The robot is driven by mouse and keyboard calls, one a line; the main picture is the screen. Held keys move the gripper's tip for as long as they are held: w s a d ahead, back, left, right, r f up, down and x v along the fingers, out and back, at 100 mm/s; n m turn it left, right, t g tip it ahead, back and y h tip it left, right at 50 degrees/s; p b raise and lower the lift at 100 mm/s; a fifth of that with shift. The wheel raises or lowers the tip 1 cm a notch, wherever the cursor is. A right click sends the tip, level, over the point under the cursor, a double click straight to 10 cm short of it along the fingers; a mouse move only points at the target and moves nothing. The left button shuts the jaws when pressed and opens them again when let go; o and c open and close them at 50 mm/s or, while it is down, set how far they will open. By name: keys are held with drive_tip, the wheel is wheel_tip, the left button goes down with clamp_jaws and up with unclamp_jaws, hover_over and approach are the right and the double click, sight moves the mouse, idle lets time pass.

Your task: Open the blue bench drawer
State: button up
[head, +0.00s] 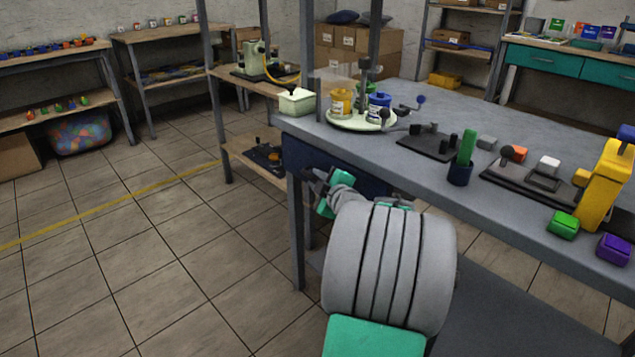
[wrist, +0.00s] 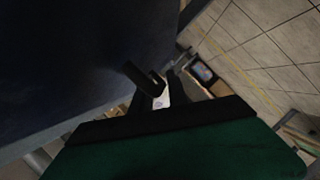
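The blue drawer (head: 345,170) is a dark navy front under the near left end of the grey bench (head: 405,150). In the head view it looks flush below the bench top, and my arm covers its lower part. In the wrist view the dark blue drawer front (wrist: 85,60) fills the upper left. My gripper (head: 318,184) is at the left part of the drawer front, close to it. In the wrist view my gripper (wrist: 158,88) has dark fingers beside the drawer face. The handle does not show clearly, and I cannot tell whether the fingers touch it.
A bench leg (head: 296,235) stands beside my gripper. The tiled floor (head: 180,270) to the left is clear.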

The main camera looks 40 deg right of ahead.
drive_tip(key=shift+c, duration=0.3)
clamp_jaws()
idle(1.1)
